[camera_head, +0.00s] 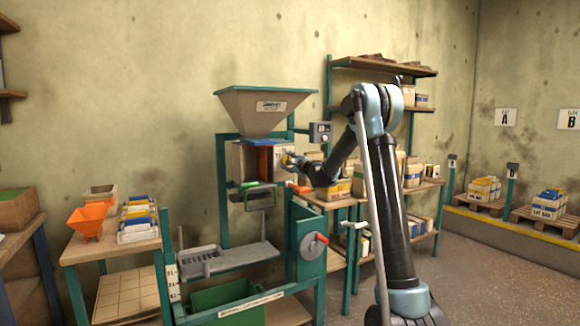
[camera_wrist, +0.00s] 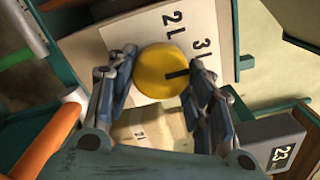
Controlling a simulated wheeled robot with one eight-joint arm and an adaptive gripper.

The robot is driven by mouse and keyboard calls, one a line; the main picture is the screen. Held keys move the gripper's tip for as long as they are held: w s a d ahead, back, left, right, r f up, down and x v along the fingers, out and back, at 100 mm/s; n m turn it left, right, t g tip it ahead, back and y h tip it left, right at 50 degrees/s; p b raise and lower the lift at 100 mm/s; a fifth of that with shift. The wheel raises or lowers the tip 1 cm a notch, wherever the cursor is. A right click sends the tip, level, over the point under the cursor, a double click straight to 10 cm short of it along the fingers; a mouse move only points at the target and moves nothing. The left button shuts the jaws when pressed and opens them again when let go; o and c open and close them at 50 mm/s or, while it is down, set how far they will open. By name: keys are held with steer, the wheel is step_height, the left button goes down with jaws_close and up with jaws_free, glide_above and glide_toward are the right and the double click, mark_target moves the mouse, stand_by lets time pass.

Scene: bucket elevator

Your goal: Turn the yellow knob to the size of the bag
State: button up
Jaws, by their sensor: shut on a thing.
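The yellow knob (camera_wrist: 163,72) sits on a pale plate (camera_wrist: 150,35) with the marks 2L and 3L. Its black pointer line points right in the wrist view, a little below the 3L mark. My gripper (camera_wrist: 162,75) has a finger on each side of the knob and is shut on it. In the head view the knob (camera_head: 286,159) is a small yellow spot at the machine's side, with my gripper (camera_head: 292,161) at it. A beige thing with a small label (camera_wrist: 140,137) shows below the knob; I cannot tell whether it is a bag.
The hopper (camera_head: 264,108) tops the machine. A grey display (camera_wrist: 277,152), seeming to read 23, is near my right finger. An orange cylinder (camera_wrist: 45,145) is at lower left. A loaded shelf (camera_head: 420,185) stands behind my arm.

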steer(key=o, duration=1.1)
steer(key=shift+f, duration=0.1)
steer(key=shift+s, duration=0.1)
steer(key=v, duration=1.2)
steer(key=s+d+f+n+g, duration=0.25)
steer(key=s+n, duration=0.25)
steer(key=s, duration=0.7)
steer(key=s+d+f+n+g, duration=0.2)
steer(key=s+n+g, duration=0.3)
steer(key=s, duration=0.6)
steer(key=s+d+f+n+g+h, duration=0.1)
steer(key=s+d+f+n+h, duration=0.1)
steer(key=s+d+f, duration=0.5)
steer(key=s+d+f+n+g+h, duration=0.2)
steer(key=s+d+f, duration=0.4)
steer(key=s, duration=1)
steer(key=s+d+f+n+g+h, duration=0.2)
steer(key=s+d+f+h, duration=0.4)
steer(key=s, duration=0.5)
steer(key=shift+s+d+f+n, duration=0.25)
steer(key=shift+d+f+n, duration=0.5)
steer(key=shift+f, duration=0.25)
